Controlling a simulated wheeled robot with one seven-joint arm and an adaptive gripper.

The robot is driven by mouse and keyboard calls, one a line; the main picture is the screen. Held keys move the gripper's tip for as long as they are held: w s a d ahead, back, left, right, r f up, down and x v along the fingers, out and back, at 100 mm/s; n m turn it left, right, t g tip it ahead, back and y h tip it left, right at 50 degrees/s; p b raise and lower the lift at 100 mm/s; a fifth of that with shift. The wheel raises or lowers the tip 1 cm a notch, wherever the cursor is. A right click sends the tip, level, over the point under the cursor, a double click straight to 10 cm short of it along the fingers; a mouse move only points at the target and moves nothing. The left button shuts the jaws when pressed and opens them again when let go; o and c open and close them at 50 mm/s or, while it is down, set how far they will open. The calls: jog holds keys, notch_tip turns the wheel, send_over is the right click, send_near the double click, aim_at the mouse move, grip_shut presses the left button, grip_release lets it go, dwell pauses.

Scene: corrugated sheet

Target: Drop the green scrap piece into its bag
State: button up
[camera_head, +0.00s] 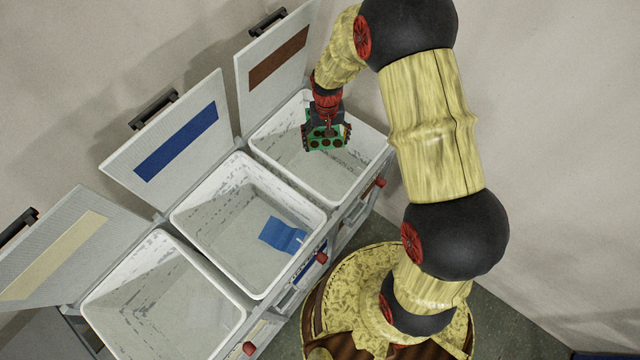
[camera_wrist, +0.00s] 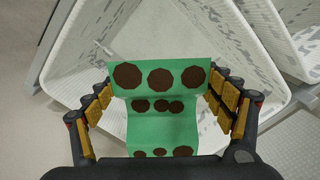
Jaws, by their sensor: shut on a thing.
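The green scrap piece (camera_wrist: 160,119) with several dark brown round spots is bent and held between the fingers of my gripper (camera_wrist: 160,92). In the head view the green piece (camera_head: 326,143) shows under my gripper (camera_head: 327,132), over the back right white container (camera_head: 366,181). That container's raised lid has a brown stripe (camera_head: 279,59). In the wrist view its white interior (camera_wrist: 165,48) lies behind the piece. The piece is clear of the floor of the container as far as I can tell. No green-marked bag shows.
The middle container (camera_head: 188,217) has a blue-striped lid (camera_head: 176,141) and holds a blue piece (camera_head: 283,235). The front left container (camera_head: 97,303) has a cream-striped lid (camera_head: 52,256) and looks empty. Red knobs (camera_head: 321,258) stick out along the front. A wall stands behind the lids.

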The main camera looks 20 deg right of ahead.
jog(key=o, duration=1.1)
jog(key=shift+o, duration=0.2)
jog(key=shift+r, duration=0.1)
notch_tip(320, 180, up, 12)
dwell(0.3)
jog(key=s+r+n+t+b, duration=0.1)
jog(key=s+r+t, duration=0.1)
jog(key=s+r, duration=0.8)
jog(key=s+r+t+b, duration=0.1)
jog(key=s+r+t, duration=0.2)
jog(key=s+r, duration=0.7)
jog(key=s, duration=0.5)
jog(key=shift+d+r+n+t, duration=0.2)
jog(key=shift+d+n+t, duration=0.1)
jog(key=shift+d+n, duration=0.1)
